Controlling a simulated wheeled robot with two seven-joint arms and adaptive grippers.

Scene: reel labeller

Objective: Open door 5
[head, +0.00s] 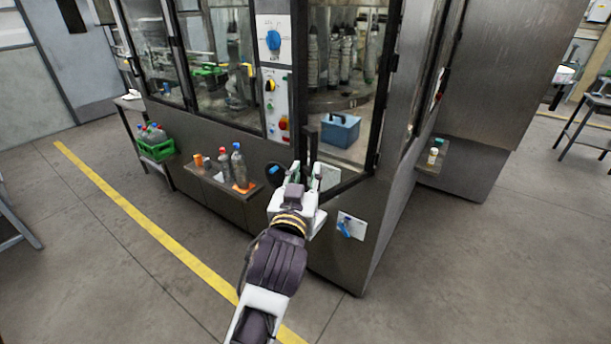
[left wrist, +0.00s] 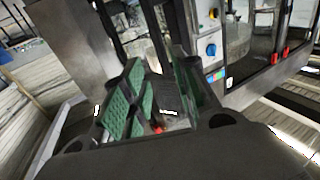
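A framed glass door (head: 345,50) is on the machine's front right; I cannot read a number on it, so I cannot tell whether it is door 5. It looks shut. A black upright handle (head: 309,143) stands near its lower left corner. My left gripper (head: 306,174) is at the handle's lower end, fingers apart. In the left wrist view the green-padded fingers of my left gripper (left wrist: 160,95) are spread, with a dark block (left wrist: 172,94), apparently the handle, between them. Contact is not clear. My right gripper is out of view.
A control panel (head: 275,85) with knobs and buttons is left of the door. A blue box (head: 340,130) sits behind the glass. Floor in front is clear.

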